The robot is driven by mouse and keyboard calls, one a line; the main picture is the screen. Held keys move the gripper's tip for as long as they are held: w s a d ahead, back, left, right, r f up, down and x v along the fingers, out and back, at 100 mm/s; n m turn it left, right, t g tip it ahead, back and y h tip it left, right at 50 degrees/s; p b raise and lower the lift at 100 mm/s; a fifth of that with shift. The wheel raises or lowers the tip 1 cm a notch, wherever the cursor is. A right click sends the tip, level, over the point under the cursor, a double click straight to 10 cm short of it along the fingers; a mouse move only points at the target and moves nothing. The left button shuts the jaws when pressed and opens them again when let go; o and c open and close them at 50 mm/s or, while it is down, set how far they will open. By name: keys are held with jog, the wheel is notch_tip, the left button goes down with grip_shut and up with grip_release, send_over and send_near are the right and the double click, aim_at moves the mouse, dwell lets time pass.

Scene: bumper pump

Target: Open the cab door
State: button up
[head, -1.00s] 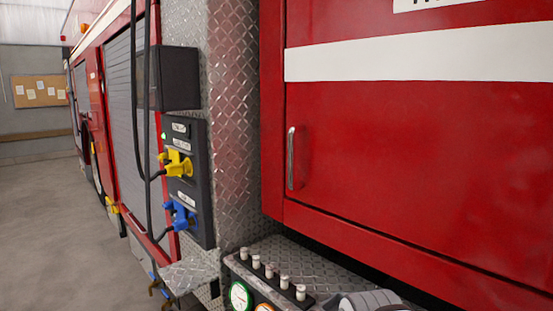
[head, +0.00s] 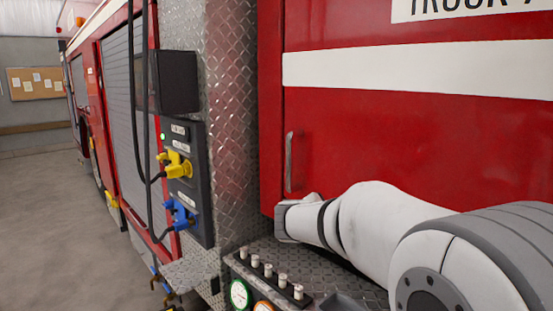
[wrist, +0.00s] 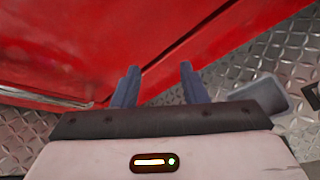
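The red cab door (head: 400,150) with a white stripe fills the right of the head view and looks shut. Its vertical metal handle (head: 289,162) is near the door's left edge. My white arm reaches in from the lower right, its grey end just below the handle. In the wrist view my gripper (wrist: 158,84) has two dark fingers standing apart with nothing between them. The red door surface (wrist: 80,45) lies ahead of the fingers. Whether the fingers touch the door is unclear.
A diamond-plate ledge (head: 300,262) with knobs and gauges (head: 240,293) lies below the door. To the left, a black panel (head: 190,185) holds a yellow plug (head: 178,167) and a blue plug (head: 180,213) with hanging cables. The grey floor (head: 60,220) at far left is clear.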

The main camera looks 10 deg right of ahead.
jog(key=w+a+r+n+t+p, duration=0.1)
jog(key=w+a+r+n+t, duration=0.25)
jog(key=w+r+n, duration=0.35)
jog(key=n+t+y+p, duration=0.1)
jog(key=n+t+y, duration=0.2)
jog(key=n, duration=0.3)
send_near(289, 165)
jog(key=x, duration=0.4)
jog(key=p+x, duration=0.2)
jog(key=x, duration=0.5)
jog(key=shift+p, duration=0.3)
jog(key=shift+r, duration=0.1)
grip_shut()
